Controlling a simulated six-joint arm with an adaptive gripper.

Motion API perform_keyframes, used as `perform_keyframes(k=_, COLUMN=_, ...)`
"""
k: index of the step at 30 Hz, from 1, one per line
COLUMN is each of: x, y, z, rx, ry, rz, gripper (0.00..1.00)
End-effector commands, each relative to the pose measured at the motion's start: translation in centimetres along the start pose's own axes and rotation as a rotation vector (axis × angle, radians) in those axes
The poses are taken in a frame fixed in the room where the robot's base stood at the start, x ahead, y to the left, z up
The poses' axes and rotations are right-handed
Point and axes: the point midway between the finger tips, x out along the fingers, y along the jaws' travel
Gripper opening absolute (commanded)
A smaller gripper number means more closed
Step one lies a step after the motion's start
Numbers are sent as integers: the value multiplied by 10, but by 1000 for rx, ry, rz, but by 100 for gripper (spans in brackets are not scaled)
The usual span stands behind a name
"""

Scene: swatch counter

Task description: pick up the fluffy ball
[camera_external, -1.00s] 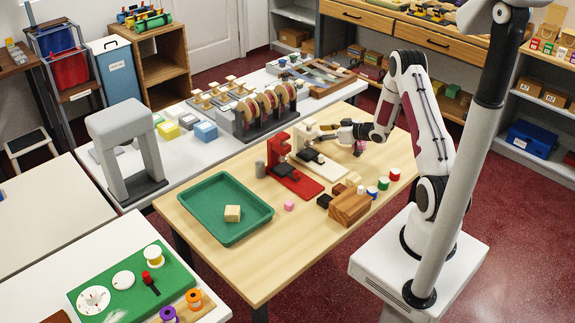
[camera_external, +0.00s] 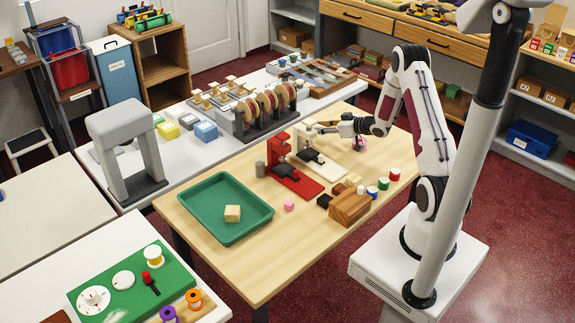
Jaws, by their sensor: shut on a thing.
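A small pink, roundish thing, which I take to be the fluffy ball (camera_external: 361,143), shows just below my wrist at the far right part of the wooden table. I cannot tell whether the ball is clear of the tabletop.
A white stand (camera_external: 325,168) and a red stand (camera_external: 298,183) are left of my gripper. Several spools, including a green one (camera_external: 383,184), and a wooden block (camera_external: 350,208) are in front. A green tray (camera_external: 195,190) holds a beige block.

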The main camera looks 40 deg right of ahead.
Motion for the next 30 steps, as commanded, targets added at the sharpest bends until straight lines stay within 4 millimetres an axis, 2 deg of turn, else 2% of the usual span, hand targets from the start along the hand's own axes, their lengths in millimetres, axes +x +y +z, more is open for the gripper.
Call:
perform_keyframes(k=9, x=-15, y=0, z=-38, rx=-2, ry=2, rz=0, gripper=21)
perform_keyframes(k=15, x=-23, y=0, z=-57, rx=-1, ry=1, rz=0, gripper=21)
perform_keyframes(k=21, x=-27, y=0, z=-66, rx=0, ry=0, rz=-1, gripper=21)
perform_keyframes(k=30, x=-28, y=0, z=-68, rx=0, ry=-1, rz=-1, gripper=21)
